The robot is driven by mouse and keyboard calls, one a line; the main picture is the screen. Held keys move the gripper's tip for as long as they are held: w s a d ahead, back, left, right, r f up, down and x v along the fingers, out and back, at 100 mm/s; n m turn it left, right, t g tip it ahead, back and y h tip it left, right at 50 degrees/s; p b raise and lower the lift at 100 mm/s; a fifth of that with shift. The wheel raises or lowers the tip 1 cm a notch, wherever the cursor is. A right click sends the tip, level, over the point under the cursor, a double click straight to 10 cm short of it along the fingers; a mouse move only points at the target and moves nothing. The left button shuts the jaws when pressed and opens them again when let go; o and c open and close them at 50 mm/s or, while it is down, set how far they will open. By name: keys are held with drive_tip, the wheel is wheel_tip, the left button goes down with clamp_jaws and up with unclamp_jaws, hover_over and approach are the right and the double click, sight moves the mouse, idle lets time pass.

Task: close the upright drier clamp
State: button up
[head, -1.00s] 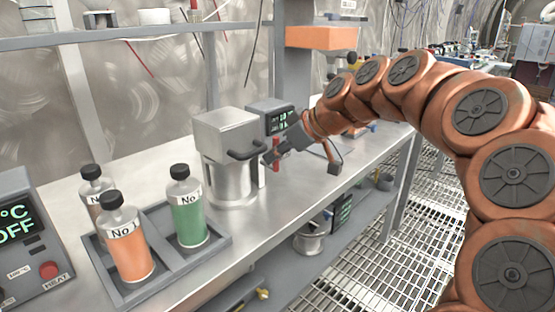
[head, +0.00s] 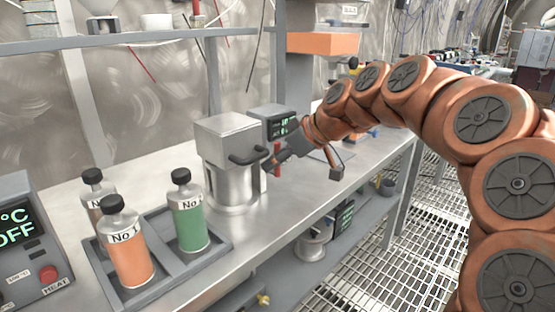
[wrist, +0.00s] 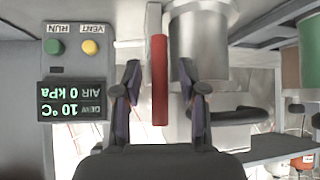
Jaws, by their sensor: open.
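The upright drier (head: 228,165) is a metal cylinder with a grey box-shaped head and a dark handle, standing on the steel bench. Its clamp lever is a red bar (head: 277,158) at the drier's right side, mostly hidden by my gripper in the head view. In the wrist view the red lever (wrist: 159,80) hangs between my two fingers, with the drier's cylinder (wrist: 198,50) beside it. My gripper (wrist: 160,95) is open, a finger on each side of the lever, with visible gaps. It also shows in the head view (head: 270,161).
A display box (head: 280,124) stands behind the drier; its green and yellow buttons show in the wrist view. A tray (head: 215,247) with several bottles sits left of the drier. A heater panel (head: 32,245) is at far left. Bare bench lies in front of the drier.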

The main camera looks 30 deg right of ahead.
drive_tip(key=shift+r, duration=0.1)
drive_tip(key=v, duration=1.1)
drive_tip(key=shift+s+r, duration=0.25)
drive_tip(key=shift+s, duration=0.05)
drive_tip(key=shift+d, duration=0.1)
drive_tip(key=s+a+r+g+p, duration=0.1)
drive_tip(key=s+a+g+p, duration=0.15)
drive_tip(key=a+p, duration=0.5)
drive_tip(key=s+a+g+p, duration=0.2)
drive_tip(key=a+g+p, duration=0.1)
drive_tip(key=a+p, duration=0.5)
drive_tip(key=s+a+m+g+h+p, duration=0.2)
drive_tip(key=s+p, duration=0.5)
drive_tip(key=s, duration=0.1)
drive_tip(key=s+a+m+g+h+p, duration=0.1)
drive_tip(key=s+a+m+g+p, duration=0.1)
drive_tip(key=s+p, duration=0.5)
drive_tip(key=shift+s+a+f+m+g+h, duration=0.2)
drive_tip(key=shift+s+f+m+g+h, duration=0.25)
drive_tip(key=shift+s, duration=0.5)
drive_tip(key=shift+d, duration=0.15)
